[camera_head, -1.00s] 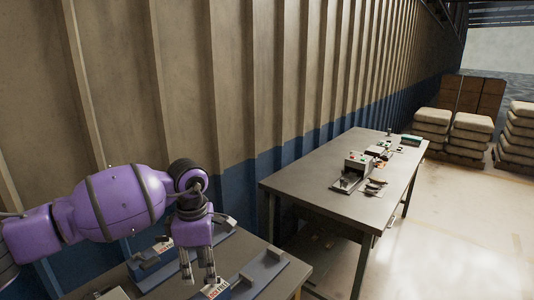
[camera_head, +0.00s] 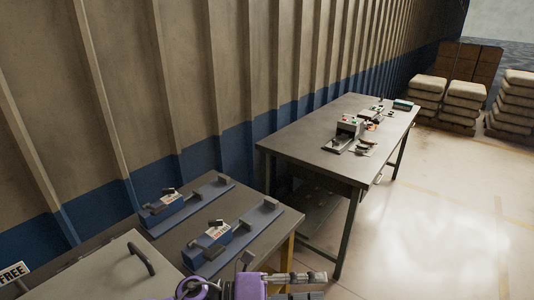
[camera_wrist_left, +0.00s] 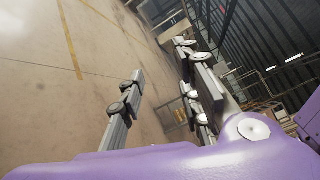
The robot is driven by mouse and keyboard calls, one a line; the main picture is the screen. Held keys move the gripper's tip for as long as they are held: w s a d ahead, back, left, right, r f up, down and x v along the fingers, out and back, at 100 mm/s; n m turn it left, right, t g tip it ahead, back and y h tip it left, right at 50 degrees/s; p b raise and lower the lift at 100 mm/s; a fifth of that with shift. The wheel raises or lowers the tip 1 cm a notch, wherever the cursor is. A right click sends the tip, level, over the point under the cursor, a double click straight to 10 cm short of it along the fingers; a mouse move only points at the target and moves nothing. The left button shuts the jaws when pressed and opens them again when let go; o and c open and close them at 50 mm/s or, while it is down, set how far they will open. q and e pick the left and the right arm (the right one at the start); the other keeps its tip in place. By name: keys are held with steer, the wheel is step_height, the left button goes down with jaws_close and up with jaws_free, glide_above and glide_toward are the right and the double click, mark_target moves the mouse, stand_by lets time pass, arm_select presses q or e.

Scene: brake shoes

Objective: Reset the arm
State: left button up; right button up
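My left gripper (camera_wrist_left: 160,62) shows in the left wrist view with its two grey fingers spread apart and nothing between them. In the head view a purple gripper (camera_head: 316,286), which I take to be my left, is at the bottom edge, partly cut off. Its fingers point right, beside the near table's front corner. It touches no object that I can see. My right gripper is not in view.
The near table (camera_head: 120,250) holds two blue fixtures, a rear one (camera_head: 163,207) and a front one (camera_head: 207,252). A second table (camera_head: 300,135) carries small devices (camera_head: 347,128). Stacked sacks (camera_head: 464,103) stand far right. Open floor (camera_head: 450,210) lies at right.

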arm_select(q)
steer(key=a+f+n+t+y, duration=0.65)
steer(key=a+n, duration=0.25)
steer(key=n, duration=0.5)
steer(key=a+f+n+t+y, duration=0.5)
steer(key=a+f+n+t, duration=0.25)
steer(key=n, duration=0.65)
steer(key=s+a+f+n+g+y, duration=0.3)
steer(key=s+a+f+n, duration=0.2)
steer(key=s, duration=0.5)
steer(key=s+a+f+n+g+y, duration=0.3)
steer(key=s+a+f+n, duration=0.3)
steer(key=s+f, duration=0.3)
steer(key=shift+s+a+f, duration=0.4)
steer(key=shift+a+f, duration=0.1)
steer(key=shift+a, duration=0.15)
